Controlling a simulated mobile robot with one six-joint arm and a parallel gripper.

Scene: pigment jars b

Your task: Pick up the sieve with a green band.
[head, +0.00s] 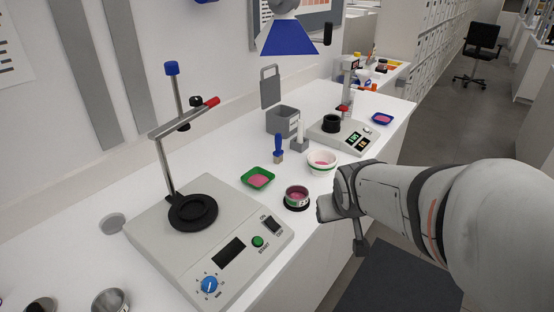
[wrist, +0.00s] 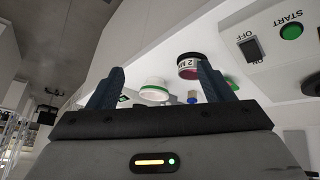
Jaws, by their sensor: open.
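In the wrist view this vessel (wrist: 188,67) shows a dark reddish side and a label starting with "2". A white bowl (head: 321,168) with a green stripe and pink powder stands just behind it; it also shows in the wrist view (wrist: 154,92). My gripper (wrist: 160,84) is open and empty, with both vessels beyond its fingers. In the head view it is right of the sieve-like vessel, its fingers mostly hidden.
The shaker (head: 210,240) with its post and clamp fills the left. A green tray (head: 258,178), a blue-handled brush (head: 278,148), a grey bin (head: 283,120) and a scale (head: 341,133) stand on the bench. A metal cup (head: 110,300) is at the lower left.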

